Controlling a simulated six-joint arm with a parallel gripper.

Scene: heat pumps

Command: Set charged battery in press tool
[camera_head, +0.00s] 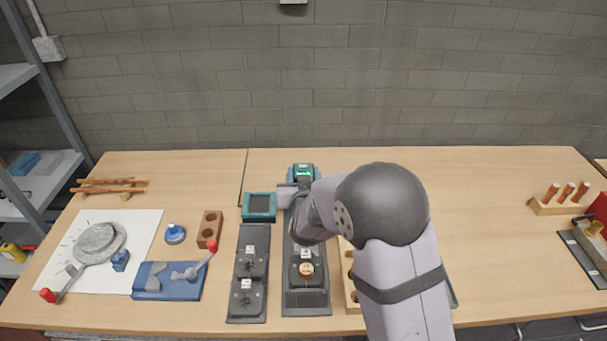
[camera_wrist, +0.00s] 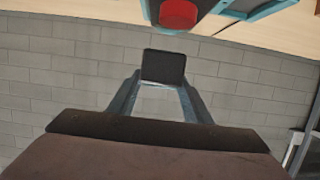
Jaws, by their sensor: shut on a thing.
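My gripper (camera_head: 287,194) is near the middle of the table, behind two long dark fixtures, and mostly hidden by my own arm. In the wrist view its dark tip (camera_wrist: 163,66) is at the top centre. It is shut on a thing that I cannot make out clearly. A teal and dark device with a lit green patch (camera_head: 303,172) stands right behind my gripper. A teal box with a dark top (camera_head: 259,206) stands left of my gripper. The wrist view shows a red round part (camera_wrist: 178,14) beside teal edges (camera_wrist: 245,8). I cannot tell which piece is the battery or the press tool.
The left dark fixture (camera_head: 248,275) and right dark fixture (camera_head: 306,300) lie in front. Left are a blue clamp fixture (camera_head: 166,283), a brown two-hole block (camera_head: 208,228) and a white sheet (camera_head: 150,222). A peg block (camera_head: 560,206) stands far right. The right-centre table (camera_head: 490,220) is clear.

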